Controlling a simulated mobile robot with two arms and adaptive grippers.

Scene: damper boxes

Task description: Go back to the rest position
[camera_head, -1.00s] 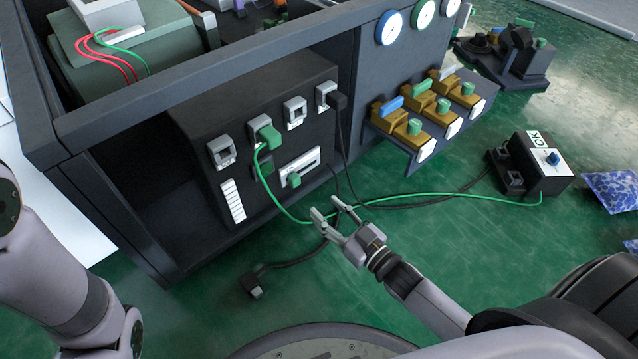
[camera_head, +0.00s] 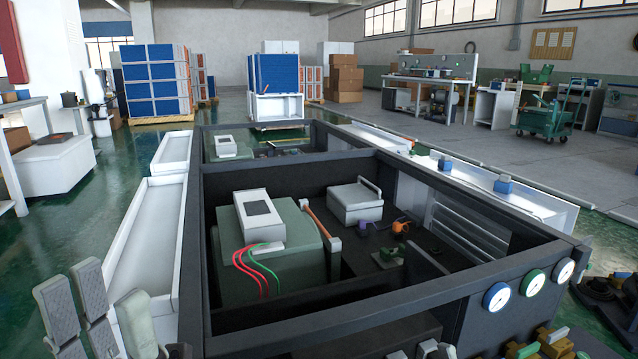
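My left gripper (camera_head: 98,284) is at the lower left corner in the head view, with its grey fingers pointing up. The fingers stand apart with nothing seen between them, so it is open and empty. It is beside the left side of the dark open-topped box (camera_head: 350,321), in front of a white side tray (camera_head: 146,236). The base of this gripper is cut off by the picture's edge.
The box holds a green unit with a white module (camera_head: 259,216), red and green wires, and a grey case (camera_head: 355,202). Round gauges (camera_head: 533,283) are on its front right. Pallets of blue boxes (camera_head: 155,82) and a green cart (camera_head: 549,118) stand behind. Green floor is open at left.

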